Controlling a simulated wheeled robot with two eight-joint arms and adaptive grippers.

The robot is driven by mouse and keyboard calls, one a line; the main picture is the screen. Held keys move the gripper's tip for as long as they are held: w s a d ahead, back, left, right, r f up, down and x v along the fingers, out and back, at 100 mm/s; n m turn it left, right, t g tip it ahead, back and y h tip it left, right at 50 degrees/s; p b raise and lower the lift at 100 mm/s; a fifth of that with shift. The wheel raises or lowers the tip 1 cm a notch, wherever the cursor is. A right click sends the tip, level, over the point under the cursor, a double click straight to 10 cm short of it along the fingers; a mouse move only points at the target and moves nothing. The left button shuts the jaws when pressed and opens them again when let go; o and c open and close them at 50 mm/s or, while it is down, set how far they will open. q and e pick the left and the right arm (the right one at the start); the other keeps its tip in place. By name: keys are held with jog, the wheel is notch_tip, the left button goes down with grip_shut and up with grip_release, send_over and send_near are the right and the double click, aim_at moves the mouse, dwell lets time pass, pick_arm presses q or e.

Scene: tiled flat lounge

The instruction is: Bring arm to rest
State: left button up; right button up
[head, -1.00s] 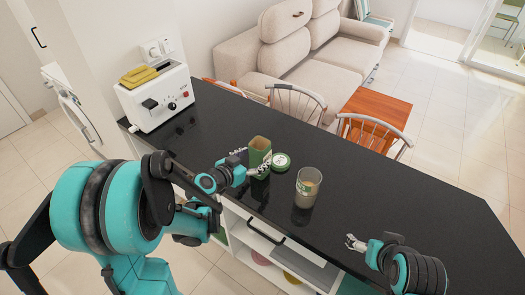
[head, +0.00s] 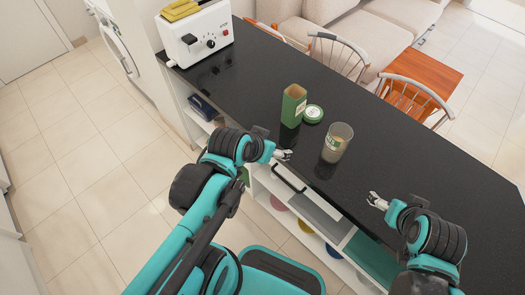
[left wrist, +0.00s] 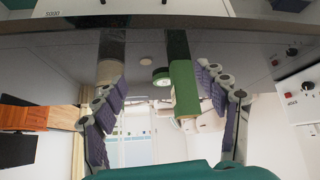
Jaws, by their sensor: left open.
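My left gripper (head: 284,155) is open and empty, at the near edge of the black counter, in front of the green tin. Its spread fingers (left wrist: 160,78) frame the left wrist view, with nothing between them. The open green tin (head: 293,105) stands upright on the counter; it also shows in the left wrist view (left wrist: 184,90).
A glass jar (head: 336,142) with pale contents stands right of the tin. A white toaster (head: 196,35) sits at the counter's far left end. Open shelves with bowls (head: 305,227) lie under the black counter (head: 430,165). Chairs line its far side. The tiled floor at left is clear.

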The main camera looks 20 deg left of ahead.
pick_arm(q)
jog(key=shift+s+a+r+n+g+y, duration=0.1)
jog(key=shift+s+a+n+y, duration=0.1)
jog(key=shift+s, duration=0.35)
jog(key=shift+s+a+r+n+g+y, duration=0.1)
jog(key=shift+s+a+y, duration=0.1)
jog(key=shift+s, duration=0.3)
jog(key=shift+s+a+r+n+g+y, duration=0.1)
jog(key=shift+s+a+y, duration=0.1)
jog(key=shift+s, duration=0.35)
